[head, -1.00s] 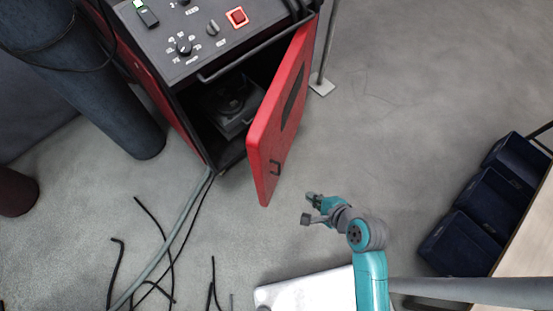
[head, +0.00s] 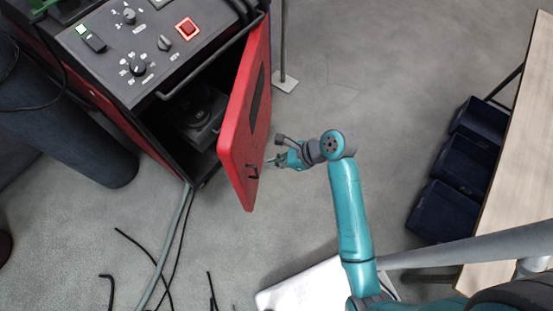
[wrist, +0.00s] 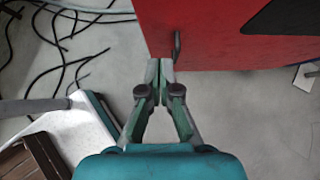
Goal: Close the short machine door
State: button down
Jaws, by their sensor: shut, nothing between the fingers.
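The short machine door (head: 246,120) is red with a dark slot and a small dark handle (head: 252,171) near its free lower edge. It stands open, swung out from the dark machine cabinet (head: 150,90). My gripper (head: 272,161) is shut and empty, at the door's outer face close to the handle. In the wrist view, the fingertips (wrist: 160,64) are together just below the red door (wrist: 230,35), beside the handle (wrist: 177,47). I cannot tell whether they touch it.
Black cables (head: 170,250) and a grey hose lie on the floor at lower left. A white panel (head: 305,287) lies below my arm. Dark blue bins (head: 455,180) stand by a wooden table (head: 515,160) at right. A post with a base plate (head: 285,82) stands behind the door.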

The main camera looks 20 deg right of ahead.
aim_at(242, 167)
jog(key=x, duration=0.2)
jog(key=r+x, duration=0.1)
jog(key=x, duration=0.2)
jog(key=a+x, duration=0.1)
jog(key=x, duration=0.2)
jog(key=shift+w+r, duration=0.2)
jog(key=shift+w, duration=0.15)
jog(key=shift+w+a, duration=0.35)
jog(key=shift+a, duration=0.3)
jog(key=shift+a, duration=0.1)
